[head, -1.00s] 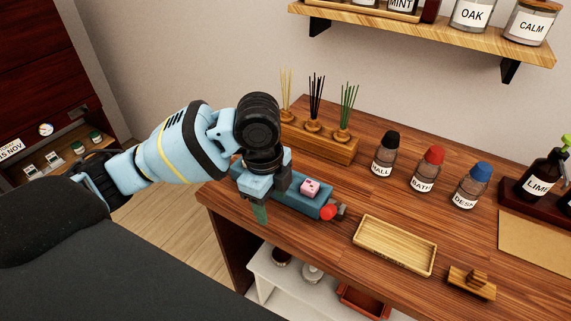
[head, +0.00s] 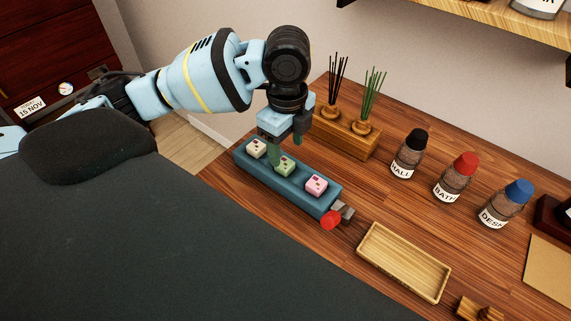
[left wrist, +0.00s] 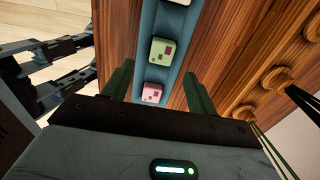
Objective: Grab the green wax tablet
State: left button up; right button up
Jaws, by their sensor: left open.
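The green wax tablet (head: 284,166) lies in the middle of a long blue tray (head: 240,160), between a cream tablet (head: 256,148) and a pink tablet (head: 316,184). In the left wrist view the fingers (left wrist: 160,74) are spread to either side of the tray. The green tablet (left wrist: 162,51) shows a little beyond the fingertips, and the pink tablet (left wrist: 152,92) lies nearer, between the fingers. My right gripper is not in view.
A red knob (head: 330,220) with grey metal parts sits at the tray's near end. A wooden stand (head: 345,135) with reed sticks stands behind the gripper. Labelled bottles (head: 407,157) stand to the right. An empty wooden tray (head: 404,262) lies in front of them.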

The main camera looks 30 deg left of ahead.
aim_at(285, 163)
pick_arm(q)
jog(key=f, duration=0.4)
jog(key=shift+a, duration=0.4)
jog(key=shift+w+f, duration=0.1)
jog(key=shift+f, duration=0.4)
jog(key=shift+c, duration=0.2)
jog(key=c, duration=1)
jog(key=shift+r, duration=0.15)
